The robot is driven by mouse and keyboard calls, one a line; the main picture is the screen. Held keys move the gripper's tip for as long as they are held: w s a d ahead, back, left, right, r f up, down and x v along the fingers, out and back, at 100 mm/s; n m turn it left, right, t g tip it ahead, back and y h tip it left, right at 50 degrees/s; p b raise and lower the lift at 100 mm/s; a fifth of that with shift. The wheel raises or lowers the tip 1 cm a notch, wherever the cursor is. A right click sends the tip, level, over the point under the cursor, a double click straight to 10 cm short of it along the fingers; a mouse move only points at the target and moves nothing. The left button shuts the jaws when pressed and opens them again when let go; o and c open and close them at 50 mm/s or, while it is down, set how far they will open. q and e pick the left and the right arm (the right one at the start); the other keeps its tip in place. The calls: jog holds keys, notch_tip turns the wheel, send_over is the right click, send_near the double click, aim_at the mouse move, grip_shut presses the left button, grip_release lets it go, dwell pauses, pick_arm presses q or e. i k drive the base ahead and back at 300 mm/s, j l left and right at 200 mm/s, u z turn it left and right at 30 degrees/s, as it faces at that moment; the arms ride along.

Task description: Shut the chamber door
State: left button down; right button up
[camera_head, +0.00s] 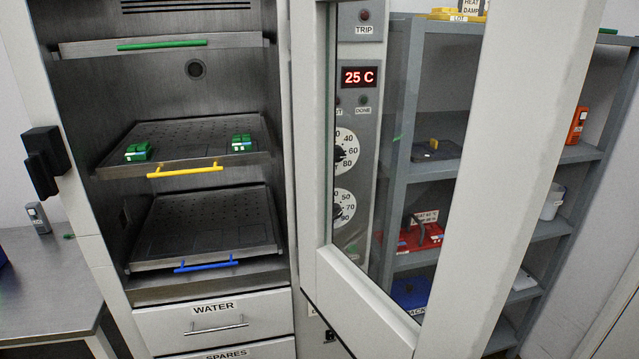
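The chamber door (540,130) stands wide open on the right, a pale frame around a clear window. The chamber (195,68) is open at the left, with a black latch (44,160) on its left side. Inside are a top shelf with a green handle (162,44), a middle perforated shelf with a yellow handle (185,171), and a lower shelf with a blue handle (206,265). Two green keypad-like units (138,151) (241,143) sit on the middle shelf. The lower shelf looks empty. Neither of my grippers is in view.
A control panel (361,110) reading 25 C shows through the door window. A grey shelf rack (565,228) stands behind the door. A steel table (45,285) is at the left. Drawers labelled WATER (213,318) and SPARES (225,354) are below the chamber.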

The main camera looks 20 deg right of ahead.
aim_at(535, 58)
jog(key=l+u, duration=0.45)
jog(key=l, duration=0.15)
jog(key=l+u, duration=0.45)
jog(key=l, duration=0.15)
jog(key=k+l, duration=0.1)
jog(key=l, duration=0.75)
jog(key=k+l, duration=0.15)
jog(key=l, duration=0.25)
